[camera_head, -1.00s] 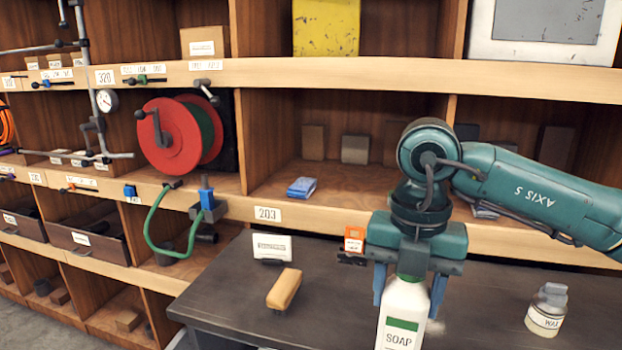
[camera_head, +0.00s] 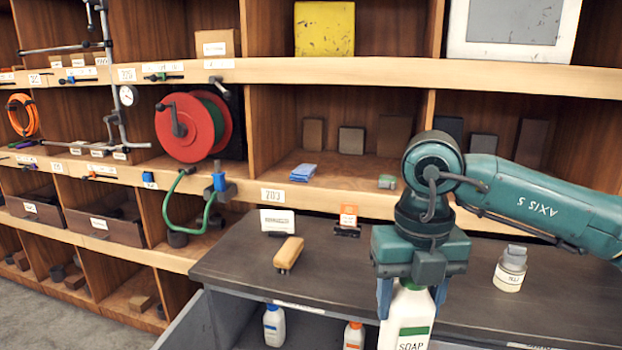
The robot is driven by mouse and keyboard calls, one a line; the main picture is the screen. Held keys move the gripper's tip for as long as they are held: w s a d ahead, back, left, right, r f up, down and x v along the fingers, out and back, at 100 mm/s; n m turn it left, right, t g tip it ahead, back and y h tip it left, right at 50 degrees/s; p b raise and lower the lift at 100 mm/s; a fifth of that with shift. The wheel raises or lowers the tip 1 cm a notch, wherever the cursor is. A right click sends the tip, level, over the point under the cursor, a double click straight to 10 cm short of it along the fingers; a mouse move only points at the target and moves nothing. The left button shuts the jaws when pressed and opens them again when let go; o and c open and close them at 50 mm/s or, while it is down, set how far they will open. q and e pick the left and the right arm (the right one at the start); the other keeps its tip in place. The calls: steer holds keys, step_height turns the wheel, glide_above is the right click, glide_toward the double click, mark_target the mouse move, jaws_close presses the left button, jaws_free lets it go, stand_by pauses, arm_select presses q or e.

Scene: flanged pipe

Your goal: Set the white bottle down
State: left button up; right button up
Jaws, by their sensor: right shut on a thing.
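The white bottle (camera_head: 405,318), with a green band and a label reading SOAP, hangs upright at the lower right of the head view. My right gripper (camera_head: 412,296) is shut on its upper part, with a blue finger on each side of the neck. The bottle's lower end is cut off by the picture's bottom edge, so what is under it cannot be seen. It shows in front of the dark worktop (camera_head: 340,268). My left gripper is not in view.
Shelves stand behind.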

mark_target(428, 330)
steer(key=n, duration=0.2)
steer(key=f+n, duration=0.1)
steer(key=n, duration=0.1)
steer(key=d+n, duration=0.1)
steer(key=shift+f+n, duration=0.3)
steer(key=shift+n, duration=0.1)
steer(key=n, duration=0.2)
steer(key=f+n, duration=0.1)
steer(key=n, duration=0.1)
steer(key=d+f+n, duration=0.1)
steer(key=n, duration=0.1)
steer(key=shift+w, duration=0.25)
steer(key=n, duration=0.2)
steer(key=f+n, duration=0.1)
steer(key=shift+d+n, duration=0.35)
steer(key=shift+n, duration=0.05)
steer(key=n, duration=0.2)
steer(key=f+n, duration=0.1)
steer(key=n, duration=0.1)
steer(key=d+f+n, duration=0.1)
steer(key=shift+n, duration=0.4)
steer(key=s+d+f+n, duration=0.2)
steer(key=s+f+n, duration=0.3)
steer(key=n, duration=0.9)
step_height(428, 330, down, 2)
steer(key=shift+d+f, duration=0.1)
steer(key=shift+d, duration=0.15)
steer(key=shift+w+d, duration=0.15)
steer(key=shift+d, duration=0.05)
